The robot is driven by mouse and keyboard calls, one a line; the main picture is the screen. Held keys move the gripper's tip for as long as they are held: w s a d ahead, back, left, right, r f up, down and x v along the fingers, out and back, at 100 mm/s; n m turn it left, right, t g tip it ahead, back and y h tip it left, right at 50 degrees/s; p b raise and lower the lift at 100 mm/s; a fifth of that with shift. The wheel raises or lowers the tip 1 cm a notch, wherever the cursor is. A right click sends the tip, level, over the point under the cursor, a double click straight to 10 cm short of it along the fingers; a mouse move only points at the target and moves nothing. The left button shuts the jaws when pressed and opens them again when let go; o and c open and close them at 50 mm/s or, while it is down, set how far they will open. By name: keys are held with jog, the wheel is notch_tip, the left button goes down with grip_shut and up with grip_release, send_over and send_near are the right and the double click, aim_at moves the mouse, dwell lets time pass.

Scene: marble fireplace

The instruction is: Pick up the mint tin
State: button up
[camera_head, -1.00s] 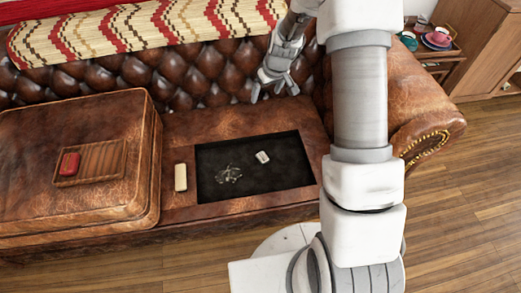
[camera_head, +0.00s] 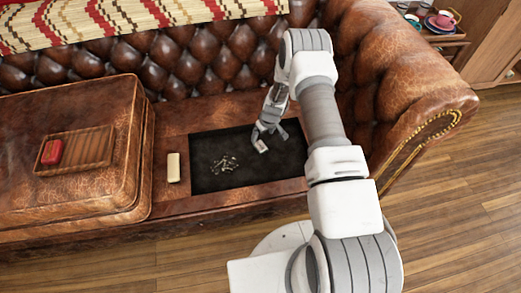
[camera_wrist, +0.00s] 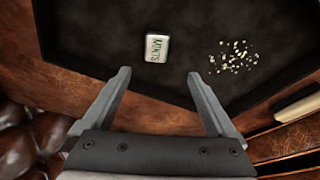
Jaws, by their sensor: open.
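The mint tin (camera_wrist: 157,48) is a small pale tin with "MINTS" lettered on it. It lies flat on the dark recessed panel (camera_head: 210,180) in the sofa seat. In the head view the tin (camera_head: 261,146) shows right by my fingertips. My gripper (camera_head: 268,136) is open and empty, reaching down over the panel. In the wrist view the tin lies ahead of and between the two spread fingers (camera_wrist: 160,75), apart from both.
Several small pale bits (camera_head: 225,164) are scattered on the panel left of the tin. A cream block (camera_head: 173,167) lies beside the panel's left edge. A wooden tray (camera_head: 85,150) with a red item (camera_head: 52,152) sits on the raised cushion (camera_head: 110,195).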

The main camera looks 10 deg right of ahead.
jog(key=b, duration=0.2)
send_over(260, 146)
jog(key=s, duration=0.2)
jog(key=x, duration=0.3)
jog(key=s+x, duration=0.1)
jog(key=x, duration=0.1)
jog(key=shift+w+d+f, duration=0.15)
jog(key=shift+d+f, duration=0.15)
jog(key=shift+f, duration=0.2)
jog(key=b+x, duration=0.1)
jog(key=x, duration=0.1)
jog(key=d+b+x, duration=0.1)
jog(key=x, duration=0.1)
jog(key=shift+a+f, duration=0.1)
jog(key=shift+f, duration=0.1)
jog(key=shift+w+f+b, duration=0.1)
jog(key=shift+f+b, duration=0.25)
jog(key=shift+b, duration=0.05)
jog(key=c, duration=1.5)
jog(key=shift+o, duration=0.2)
jog(key=shift+r, duration=0.15)
